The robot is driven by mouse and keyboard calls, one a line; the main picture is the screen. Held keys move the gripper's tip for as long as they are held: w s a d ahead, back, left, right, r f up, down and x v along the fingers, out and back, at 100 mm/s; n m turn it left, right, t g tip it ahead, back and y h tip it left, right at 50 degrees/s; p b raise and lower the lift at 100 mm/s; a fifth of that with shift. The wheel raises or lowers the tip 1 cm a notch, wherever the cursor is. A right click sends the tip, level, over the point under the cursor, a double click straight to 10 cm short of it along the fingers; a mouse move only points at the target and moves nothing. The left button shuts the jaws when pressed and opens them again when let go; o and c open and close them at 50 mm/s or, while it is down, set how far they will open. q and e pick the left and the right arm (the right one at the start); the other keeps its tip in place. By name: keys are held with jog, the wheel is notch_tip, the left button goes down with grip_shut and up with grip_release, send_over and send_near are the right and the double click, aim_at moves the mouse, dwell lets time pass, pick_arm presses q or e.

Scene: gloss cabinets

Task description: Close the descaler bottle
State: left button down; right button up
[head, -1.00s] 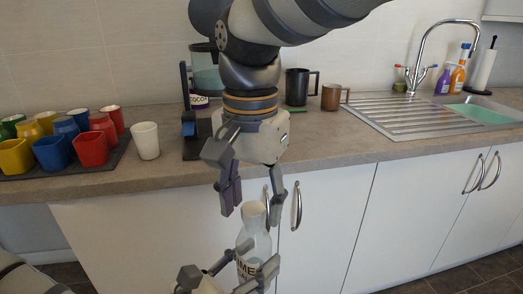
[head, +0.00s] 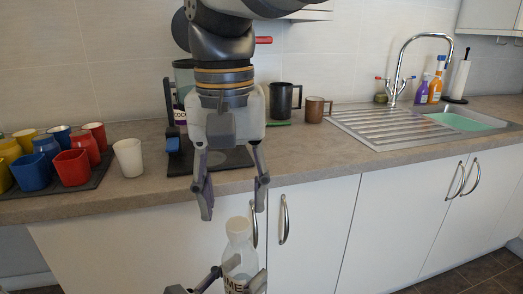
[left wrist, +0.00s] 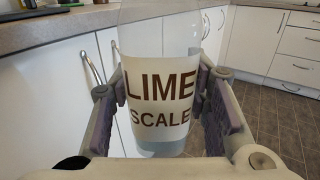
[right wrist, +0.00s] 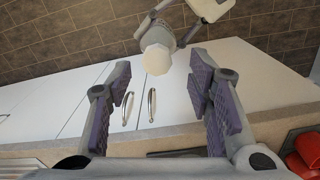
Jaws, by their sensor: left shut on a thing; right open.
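The descaler bottle (head: 238,262) is clear with a white "LIME SCALE" label, which fills the left wrist view (left wrist: 160,95). It is held roughly upright in front of the white cabinets. My left gripper (head: 228,281) is shut on its labelled body, one finger on each side. The bottle's top (head: 238,226) is whitish; in the right wrist view it is a pale, faceted cap-like end (right wrist: 157,58). I cannot tell how firmly it is seated. My right gripper (head: 233,205) is open and empty, pointing down just above the bottle top, with fingers apart.
The counter edge (head: 330,178) lies behind the bottle. On the counter are a tray of coloured cups, a white cup (head: 129,158), a coffee machine (head: 172,130), a dark mug (head: 284,101) and a brown mug (head: 317,109). Cabinet handles (head: 283,220) stick out close behind the bottle.

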aim_at(238, 223)
jog(key=n, duration=0.4)
jog(key=shift+s, duration=0.15)
jog(key=n, duration=0.8)
jog(key=shift+s+a+r+n, duration=0.1)
jog(key=shift+r+n, duration=0.05)
jog(key=shift+n, duration=0.15)
jog(key=n, duration=0.3)
jog(key=shift+r+n, duration=0.15)
jog(key=shift+n, duration=0.25)
jog(key=n, duration=0.3)
jog(key=shift+r+n, duration=0.1)
jog(key=shift+n, duration=0.3)
jog(key=n, duration=0.4)
jog(key=shift+r, duration=0.2)
jog(key=n, duration=0.4)
jog(key=shift+w+r, duration=0.2)
jog(key=shift+w, duration=0.05)
jog(key=n, duration=0.6)
jog(key=shift+w+d+r, duration=0.2)
jog(key=shift+w+r, duration=0.05)
jog(key=shift+r, duration=0.15)
jog(key=n, duration=0.4)
jog(key=shift+w+d+r, duration=0.15)
jog(key=shift+r, duration=0.1)
jog(key=shift+f, duration=0.1)
notch_tip(238, 223, down, 8)
jog(key=shift+r, duration=0.1)
